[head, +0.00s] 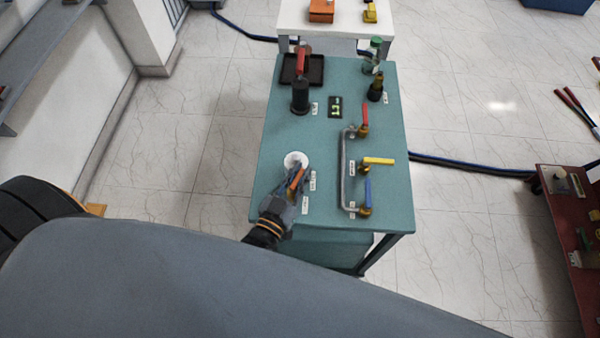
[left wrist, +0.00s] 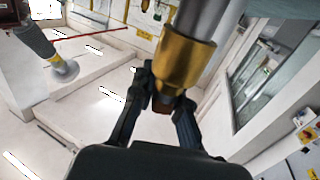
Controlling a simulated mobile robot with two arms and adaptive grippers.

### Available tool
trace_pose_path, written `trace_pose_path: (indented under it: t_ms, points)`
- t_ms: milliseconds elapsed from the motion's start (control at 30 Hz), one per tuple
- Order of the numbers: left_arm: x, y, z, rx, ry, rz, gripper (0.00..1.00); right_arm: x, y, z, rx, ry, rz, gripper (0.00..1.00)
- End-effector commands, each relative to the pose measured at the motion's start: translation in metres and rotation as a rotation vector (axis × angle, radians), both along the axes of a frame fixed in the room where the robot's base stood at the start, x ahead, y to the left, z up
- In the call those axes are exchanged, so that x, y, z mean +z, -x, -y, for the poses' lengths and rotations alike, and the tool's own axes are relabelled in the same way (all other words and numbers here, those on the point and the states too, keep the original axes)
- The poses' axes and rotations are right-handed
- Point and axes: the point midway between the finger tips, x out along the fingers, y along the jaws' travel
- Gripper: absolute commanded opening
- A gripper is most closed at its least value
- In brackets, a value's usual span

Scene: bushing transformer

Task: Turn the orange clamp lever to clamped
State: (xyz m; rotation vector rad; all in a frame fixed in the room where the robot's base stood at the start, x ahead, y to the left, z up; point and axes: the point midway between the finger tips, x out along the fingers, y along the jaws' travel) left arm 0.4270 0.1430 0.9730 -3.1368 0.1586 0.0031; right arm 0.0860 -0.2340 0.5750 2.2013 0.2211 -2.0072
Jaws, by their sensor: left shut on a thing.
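The orange clamp lever (head: 296,179) stands near the front left of the teal table, just in front of a white round part (head: 296,160). My left gripper (head: 291,192) reaches in from the front and is shut on the lever; its fingers hide the lever's lower part. In the left wrist view, the fingers (left wrist: 163,100) close around a small brownish-orange piece below a brass-coloured collar (left wrist: 187,60). I cannot tell from the labels which position the lever is in. My right gripper is not in view.
The teal table (head: 335,190) also bears a grey pipe (head: 345,172) with red (head: 365,116), yellow (head: 378,160) and blue (head: 368,190) valve handles on the right. A black cylinder (head: 300,97) stands behind the lever. A red cart (head: 565,215) is at far right.

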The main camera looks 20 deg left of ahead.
Motion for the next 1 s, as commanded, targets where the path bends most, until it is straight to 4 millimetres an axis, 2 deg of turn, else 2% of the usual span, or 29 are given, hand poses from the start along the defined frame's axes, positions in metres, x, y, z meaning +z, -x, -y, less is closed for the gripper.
trace_pose_path:
  t_ms: [267,300,400,767,867,1000]
  points:
    - [0.002,-0.001,-0.001,0.001,0.001,0.006,0.0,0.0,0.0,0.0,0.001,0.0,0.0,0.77]
    - [0.002,-0.001,0.0,0.001,0.001,0.006,0.2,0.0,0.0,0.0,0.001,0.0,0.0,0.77]
    - [0.002,-0.001,0.0,0.0,0.001,0.005,0.38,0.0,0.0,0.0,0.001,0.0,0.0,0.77]
    - [0.0,0.004,-0.001,-0.001,0.0,0.001,0.38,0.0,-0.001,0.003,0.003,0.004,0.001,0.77]
    - [0.0,0.016,-0.002,-0.001,0.0,0.0,0.38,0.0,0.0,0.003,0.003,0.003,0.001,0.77]
    - [0.0,0.045,-0.005,-0.001,0.0,-0.002,0.38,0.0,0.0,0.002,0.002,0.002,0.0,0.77]
